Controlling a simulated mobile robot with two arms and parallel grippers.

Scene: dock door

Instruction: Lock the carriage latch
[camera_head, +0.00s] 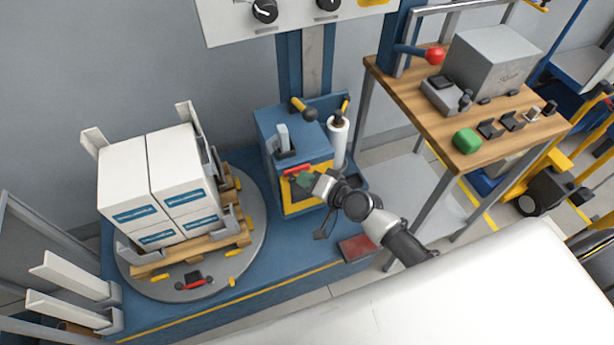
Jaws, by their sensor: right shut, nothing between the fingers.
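The blue carriage (272,130) stands at the mast, with a yellow-framed front. A red handle (297,170), which looks like the latch, lies across the top of that front, close to level. My right gripper (307,183) is shut and empty. Its fingertips are in front of the yellow frame, just below and right of the red handle. I cannot tell whether they touch it. The gripper hides part of the carriage front. My left gripper is not in view.
A white film roll (338,140) stands right of the carriage. White boxes (150,185) on a pallet sit on the round turntable (256,245) at left. A dark red pad (356,248) lies below my arm.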

